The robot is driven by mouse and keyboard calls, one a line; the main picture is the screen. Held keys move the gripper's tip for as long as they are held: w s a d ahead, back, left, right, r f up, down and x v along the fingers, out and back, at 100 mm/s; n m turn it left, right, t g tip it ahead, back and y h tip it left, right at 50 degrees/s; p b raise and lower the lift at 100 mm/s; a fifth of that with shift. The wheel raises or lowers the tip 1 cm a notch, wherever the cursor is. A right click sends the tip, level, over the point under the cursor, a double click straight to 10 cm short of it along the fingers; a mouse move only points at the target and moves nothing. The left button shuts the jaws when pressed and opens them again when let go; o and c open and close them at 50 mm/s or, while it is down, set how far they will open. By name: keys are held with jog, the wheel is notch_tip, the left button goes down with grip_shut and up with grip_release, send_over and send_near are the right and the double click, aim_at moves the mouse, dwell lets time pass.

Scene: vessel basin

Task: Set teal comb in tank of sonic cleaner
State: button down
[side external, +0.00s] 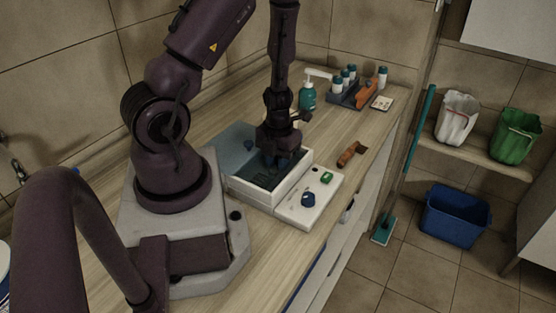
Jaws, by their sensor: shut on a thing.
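The sonic cleaner is a white box (292,208) on the wooden counter, with a blue knob (308,199) and a green button (327,177) on its front panel. Its open tank (258,183) looks dark teal inside, and a bluish translucent lid (236,146) stands at the back left. My gripper (280,161) points down over the tank, its fingertips at or just below rim level. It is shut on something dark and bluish. I cannot clearly make out the teal comb, as the fingers and dark tank hide its shape.
An orange-brown tool (351,154) lies right of the cleaner. Behind stand a green pump bottle (307,97) and a dark rack (345,98) of white-and-blue bottles, with a small card (381,103) beside it. The counter's right edge drops to the floor, where a blue bin (455,213) stands.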

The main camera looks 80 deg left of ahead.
jog(key=c, duration=1)
grip_release()
jog(key=shift+f, duration=0.1)
